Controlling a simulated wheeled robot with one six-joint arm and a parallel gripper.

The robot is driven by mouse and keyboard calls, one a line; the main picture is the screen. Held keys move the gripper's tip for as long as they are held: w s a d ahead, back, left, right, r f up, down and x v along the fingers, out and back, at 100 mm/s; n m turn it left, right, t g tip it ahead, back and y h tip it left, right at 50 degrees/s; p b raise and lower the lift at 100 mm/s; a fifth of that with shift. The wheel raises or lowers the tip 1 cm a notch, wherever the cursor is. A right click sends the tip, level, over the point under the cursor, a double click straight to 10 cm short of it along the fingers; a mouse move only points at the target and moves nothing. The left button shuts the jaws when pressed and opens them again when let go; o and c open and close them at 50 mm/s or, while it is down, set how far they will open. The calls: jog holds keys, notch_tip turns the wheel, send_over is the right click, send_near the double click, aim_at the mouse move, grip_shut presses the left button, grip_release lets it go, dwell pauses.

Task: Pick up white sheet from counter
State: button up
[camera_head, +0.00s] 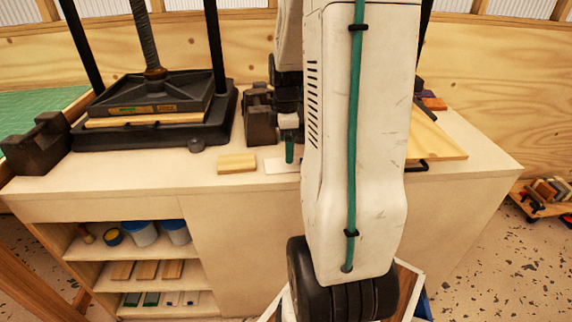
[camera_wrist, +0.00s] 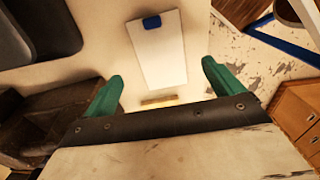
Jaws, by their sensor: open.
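The white sheet (camera_wrist: 158,58) lies flat on the pale counter (camera_wrist: 105,45) in the wrist view, with a blue piece (camera_wrist: 151,22) at its far end. In the head view, a part of the white sheet (camera_head: 281,166) shows beside my arm, which hides the rest. My gripper (camera_wrist: 161,72) is open and empty, its two green fingers spread wide to either side of the sheet's near part. I cannot tell how far above the sheet they are. In the head view, one green finger (camera_head: 289,152) shows just over the counter by the sheet.
A small wooden block (camera_head: 237,163) lies left of the sheet. A black press (camera_head: 155,105) and dark metal blocks (camera_head: 260,118) stand behind and left. A wooden board (camera_head: 432,138) lies right, partly behind my arm. The shelves below hold tubs (camera_head: 140,234) and small boards.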

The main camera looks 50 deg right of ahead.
aim_at(277, 165)
notch_tip(277, 165, down, 5)
jog(key=shift+s+r, duration=0.1)
jog(key=c, duration=1)
jog(key=shift+c, duration=0.2)
jog(key=shift+r, duration=0.15)
